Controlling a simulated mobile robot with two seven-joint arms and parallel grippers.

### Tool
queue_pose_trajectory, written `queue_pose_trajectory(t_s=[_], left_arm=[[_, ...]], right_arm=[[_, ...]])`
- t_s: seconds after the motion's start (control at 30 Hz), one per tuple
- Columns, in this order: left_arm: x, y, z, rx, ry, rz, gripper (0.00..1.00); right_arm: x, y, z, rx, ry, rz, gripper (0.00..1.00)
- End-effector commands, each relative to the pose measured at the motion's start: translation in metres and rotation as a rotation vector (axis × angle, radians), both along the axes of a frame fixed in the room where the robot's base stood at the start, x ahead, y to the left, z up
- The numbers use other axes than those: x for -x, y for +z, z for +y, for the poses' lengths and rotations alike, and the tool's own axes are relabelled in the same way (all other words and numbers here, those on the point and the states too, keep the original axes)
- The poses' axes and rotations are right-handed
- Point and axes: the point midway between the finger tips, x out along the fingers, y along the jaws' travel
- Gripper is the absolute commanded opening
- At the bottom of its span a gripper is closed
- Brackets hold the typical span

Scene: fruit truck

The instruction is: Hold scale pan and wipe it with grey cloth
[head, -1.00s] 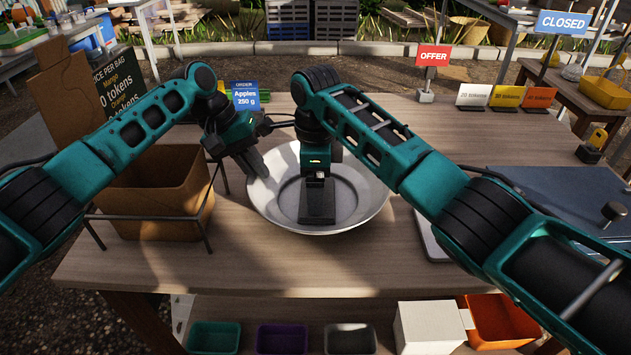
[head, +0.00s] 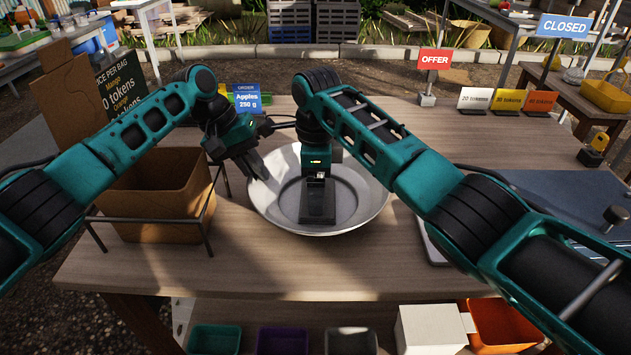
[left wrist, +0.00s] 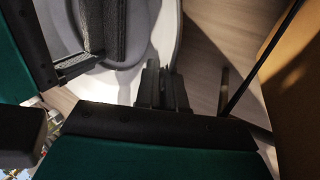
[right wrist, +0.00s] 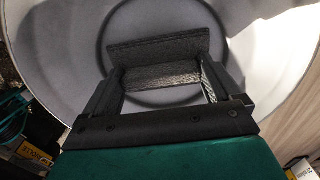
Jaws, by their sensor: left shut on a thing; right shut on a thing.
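The scale pan (head: 368,203) is a round, shallow, pale metal dish on the wooden table. My left gripper (head: 262,170) is shut on its left rim; the fingers also show at the rim in the left wrist view (left wrist: 162,88). My right gripper (head: 318,178) points down over the pan's middle. The cloth also shows in the head view (head: 317,215). My right gripper and forearm hide part of the pan's far side.
A cardboard box (head: 160,230) in a thin dark wire frame stands close left of the pan. A blue order sign (head: 247,98) stands behind. A dark blue surface (head: 560,200) lies at right. The table in front of the pan is clear.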

Motion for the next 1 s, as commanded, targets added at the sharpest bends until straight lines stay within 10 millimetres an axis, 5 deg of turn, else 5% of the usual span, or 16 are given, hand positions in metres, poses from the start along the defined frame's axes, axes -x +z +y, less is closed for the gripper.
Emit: queue_pose_trajectory(t_s=[0.5, 1.0], left_arm=[[-0.001, -0.003, 0.001, -0.004, 0.008, -0.004, 0.0], [0.0, -0.003, 0.001, -0.005, 0.005, 0.001, 0.0]], right_arm=[[0.014, -0.004, 0.001, 0.002, 0.005, 0.018, 0.57], [-0.006, -0.002, 0.0, 0.002, 0.002, 0.012, 0.57]])
